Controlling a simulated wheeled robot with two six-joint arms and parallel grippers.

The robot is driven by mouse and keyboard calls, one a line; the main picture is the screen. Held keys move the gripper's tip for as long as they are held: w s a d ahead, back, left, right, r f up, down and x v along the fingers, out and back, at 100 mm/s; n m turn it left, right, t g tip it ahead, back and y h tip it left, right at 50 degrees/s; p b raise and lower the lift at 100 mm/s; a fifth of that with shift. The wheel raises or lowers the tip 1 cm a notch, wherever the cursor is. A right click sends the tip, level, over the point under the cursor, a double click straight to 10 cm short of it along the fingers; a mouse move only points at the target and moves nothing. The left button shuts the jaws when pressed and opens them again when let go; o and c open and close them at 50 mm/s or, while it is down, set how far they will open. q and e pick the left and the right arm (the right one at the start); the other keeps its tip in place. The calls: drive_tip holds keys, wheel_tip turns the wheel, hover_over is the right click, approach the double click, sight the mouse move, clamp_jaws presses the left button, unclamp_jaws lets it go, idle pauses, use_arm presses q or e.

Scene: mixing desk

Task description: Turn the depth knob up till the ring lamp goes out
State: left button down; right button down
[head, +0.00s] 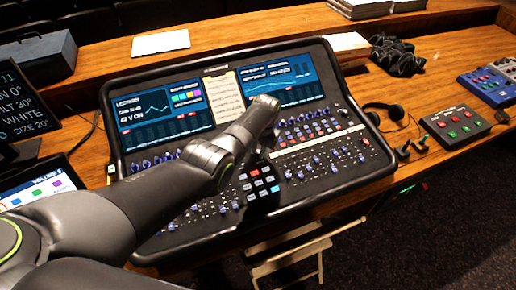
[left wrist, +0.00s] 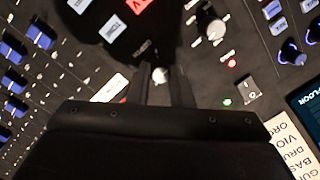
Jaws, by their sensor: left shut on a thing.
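My left arm reaches over the mixing desk (head: 330,182) from the left, and my left gripper (head: 270,146) points down at the panel's middle, mostly hidden by its own wrist in the head view. In the left wrist view the two dark fingers of the gripper (left wrist: 160,88) are closed around a small pale knob (left wrist: 160,75). Small lettering beside it is too blurred to read surely, so I cannot confirm it is the depth knob. I cannot make out a lit ring lamp around it. My right gripper is in neither view.
Another pale knob (left wrist: 214,29) stands close by, with small red and green lamps near it. Blue knobs (left wrist: 40,36) line the panel. Two screens (head: 165,108) stand at the desk's back. Headphones (head: 385,112) and a small button box (head: 455,127) lie to the right.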

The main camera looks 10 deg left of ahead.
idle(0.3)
use_arm(q)
drive_tip(key=c, duration=1.3)
unclamp_jaws()
drive_tip(key=shift+r, duration=0.5)
drive_tip(key=r, duration=0.3)
drive_tip(key=r+p, duration=0.1)
drive_tip(key=r, duration=0.1)
drive_tip(key=shift+d, duration=0.4)
wheel_tip(320, 180, up, 11)
drive_tip(key=d+b, duration=0.1)
drive_tip(key=b, duration=0.1)
drive_tip(key=shift+d+r+b, duration=0.15)
drive_tip(key=shift+r+b, duration=0.05)
drive_tip(key=shift+b, duration=0.1)
